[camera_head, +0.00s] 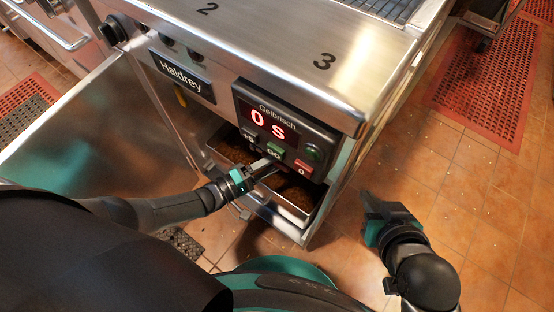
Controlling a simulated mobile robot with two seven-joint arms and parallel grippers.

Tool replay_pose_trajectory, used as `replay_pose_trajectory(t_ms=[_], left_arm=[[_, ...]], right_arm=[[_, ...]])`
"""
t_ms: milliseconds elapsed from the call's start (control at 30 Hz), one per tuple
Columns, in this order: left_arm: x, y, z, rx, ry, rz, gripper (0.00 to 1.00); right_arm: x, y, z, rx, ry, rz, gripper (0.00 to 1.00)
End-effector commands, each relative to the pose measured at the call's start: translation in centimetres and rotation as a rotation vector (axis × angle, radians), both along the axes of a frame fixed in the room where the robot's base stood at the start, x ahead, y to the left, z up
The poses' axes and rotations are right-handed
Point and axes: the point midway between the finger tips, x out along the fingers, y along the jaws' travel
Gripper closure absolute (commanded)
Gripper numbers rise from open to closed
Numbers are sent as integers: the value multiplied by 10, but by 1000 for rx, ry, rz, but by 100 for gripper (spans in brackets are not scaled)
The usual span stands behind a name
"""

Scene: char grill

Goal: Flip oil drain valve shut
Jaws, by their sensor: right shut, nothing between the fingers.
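The steel fryer cabinet (270,50) stands in front of me with its lower front open. My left gripper (268,168) reaches in from the left, over a metal tray (300,228) with brown contents and below the timer panel (285,130). Whether its fingers are apart is unclear. My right gripper (370,198) is shut and empty, over the floor to the right of the cabinet.
The opened steel door (85,130) extends to the left. The timer panel reads "0 s" and has green and red buttons. Red floor mats (470,90) lie at the far right and far left. The tiled floor (480,200) on the right is clear.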

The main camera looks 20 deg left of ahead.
Motion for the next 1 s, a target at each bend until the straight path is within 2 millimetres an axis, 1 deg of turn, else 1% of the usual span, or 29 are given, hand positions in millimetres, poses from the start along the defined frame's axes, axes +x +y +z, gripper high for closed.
replay_pose_trajectory(t_ms=[200, 333, 467, 600, 800, 900, 1000], left_arm=[[-2, 2, -1, 3, 2, 0, 43], [-12, 11, -1, 5, 4, 0, 43], [-32, 29, -2, 6, 5, 1, 43], [-57, 53, -2, 6, 5, 0, 43], [-90, 82, -2, 3, 4, 1, 43], [-101, 92, -3, 4, 3, 0, 43], [-108, 99, -2, 2, 2, 0, 43]], right_arm=[[0, 0, 0, 0, 1, 0, 100], [-3, -5, -1, -16, 33, -5, 100], [-7, -12, 1, -41, 81, -14, 100], [-12, -18, 1, -60, 125, -21, 100], [-14, -20, 0, -67, 139, -24, 100], [-13, -19, -1, -64, 134, -22, 100], [-12, -17, -1, -59, 124, -21, 100]])
